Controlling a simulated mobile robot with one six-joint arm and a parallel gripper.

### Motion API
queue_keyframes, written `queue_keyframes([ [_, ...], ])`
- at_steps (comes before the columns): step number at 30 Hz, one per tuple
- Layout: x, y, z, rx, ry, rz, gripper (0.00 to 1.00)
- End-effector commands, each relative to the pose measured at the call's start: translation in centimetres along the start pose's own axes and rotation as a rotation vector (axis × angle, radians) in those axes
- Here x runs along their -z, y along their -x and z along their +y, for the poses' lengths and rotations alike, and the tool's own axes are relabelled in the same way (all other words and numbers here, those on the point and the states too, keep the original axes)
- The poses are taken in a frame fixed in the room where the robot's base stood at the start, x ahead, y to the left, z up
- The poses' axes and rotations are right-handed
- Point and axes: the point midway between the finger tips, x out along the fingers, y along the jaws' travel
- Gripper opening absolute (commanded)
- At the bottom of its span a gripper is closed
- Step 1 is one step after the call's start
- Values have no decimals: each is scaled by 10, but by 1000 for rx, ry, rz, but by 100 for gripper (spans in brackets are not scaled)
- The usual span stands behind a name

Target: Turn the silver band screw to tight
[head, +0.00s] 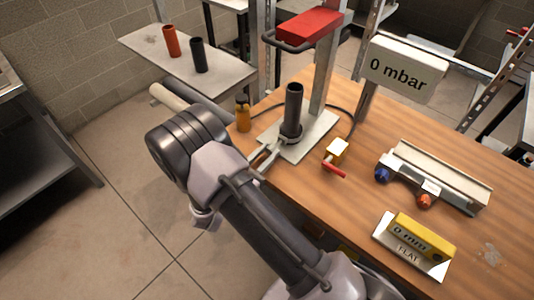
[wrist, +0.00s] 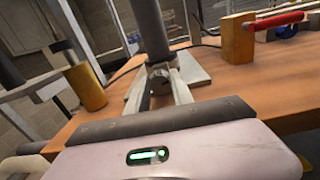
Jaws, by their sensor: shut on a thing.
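A black tube (head: 293,108) stands upright on a pale metal base plate (head: 312,140) on the wooden bench. It also shows in the wrist view (wrist: 150,30). A silver band with its screw (wrist: 160,79) is at the foot of the tube, mostly hidden between the fingers and too small to read its setting. My gripper (head: 277,146) reaches in from the left at the plate's edge. In the wrist view, its two fingers (wrist: 162,88) point at the tube's foot, shut on the band screw.
A yellow block with a red lever (head: 336,153) sits right of the plate. An orange bottle (head: 243,113) stands left. A red press head (head: 308,25) hangs above. A "0 mbar" sign (head: 402,68), a rail fixture (head: 435,178) and a yellow "0 mm" gauge (head: 422,237) are on the right.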

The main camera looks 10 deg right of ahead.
Motion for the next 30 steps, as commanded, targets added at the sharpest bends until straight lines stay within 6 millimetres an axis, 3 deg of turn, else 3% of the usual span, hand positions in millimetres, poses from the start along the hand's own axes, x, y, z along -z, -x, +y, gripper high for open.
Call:
queue_keyframes([
  [18, 3, 0, -1, 2, -484, -20, 0],
  [30, 2, 0, -2, 2, -628, -26, 0],
])
